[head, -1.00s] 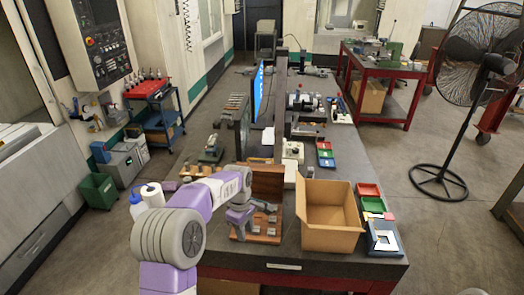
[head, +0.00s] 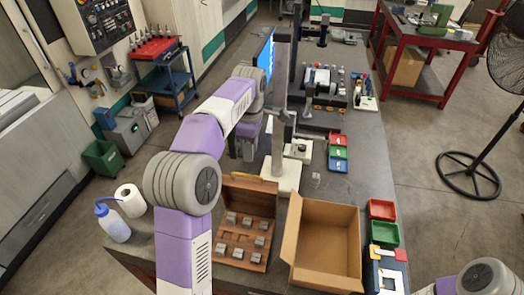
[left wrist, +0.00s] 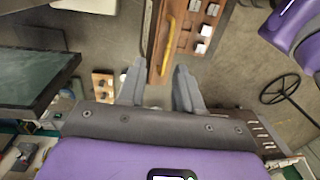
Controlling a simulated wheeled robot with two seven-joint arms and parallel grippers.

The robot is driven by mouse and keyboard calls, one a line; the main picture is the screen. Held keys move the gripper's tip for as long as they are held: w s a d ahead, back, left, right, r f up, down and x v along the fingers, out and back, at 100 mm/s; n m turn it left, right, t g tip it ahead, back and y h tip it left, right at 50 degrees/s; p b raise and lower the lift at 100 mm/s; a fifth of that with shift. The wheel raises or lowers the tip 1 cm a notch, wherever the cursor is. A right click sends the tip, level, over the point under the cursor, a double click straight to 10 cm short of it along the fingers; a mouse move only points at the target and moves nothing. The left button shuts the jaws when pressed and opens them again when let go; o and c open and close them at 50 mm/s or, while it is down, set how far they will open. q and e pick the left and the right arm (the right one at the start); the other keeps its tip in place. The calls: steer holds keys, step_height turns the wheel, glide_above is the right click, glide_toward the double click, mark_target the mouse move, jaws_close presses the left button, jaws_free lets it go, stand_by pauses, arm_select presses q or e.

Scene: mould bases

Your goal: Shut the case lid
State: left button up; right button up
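The wooden case (head: 237,240) stands open on the dark table in the head view, with several grey metal blocks in its base. Its lid (head: 250,199) stands raised at the case's far side. In the left wrist view the lid shows nearly edge-on with a yellow handle (left wrist: 167,42), beside the base (left wrist: 187,38) and its blocks. My left gripper is beyond the lid, its fingers hidden in the head view. In the left wrist view its fingers (left wrist: 159,82) are apart with nothing between them, pointing toward the lid. My right gripper is out of view.
An open cardboard box (head: 322,243) stands right of the case. Red and green trays (head: 383,233) lie beyond it. A paper roll (head: 130,201) and a wash bottle (head: 113,223) stand at left. A white-based stand (head: 283,174) is close behind the lid.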

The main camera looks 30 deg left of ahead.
mark_target(248, 175)
arm_select(q)
steer(key=s+f, duration=0.2)
steer(key=shift+s+f+b, duration=0.15)
steer(key=shift+f+b, duration=0.15)
steer(key=f, duration=0.3)
steer(key=shift+w+f, duration=0.25)
steer(key=shift+f, duration=0.05)
steer(key=shift+s+d+f, duration=0.1)
steer(key=shift+s+f, duration=0.1)
steer(key=shift+f, duration=0.1)
steer(key=shift+w, duration=0.1)
steer(key=shift+c, duration=0.3)
jaws_close()
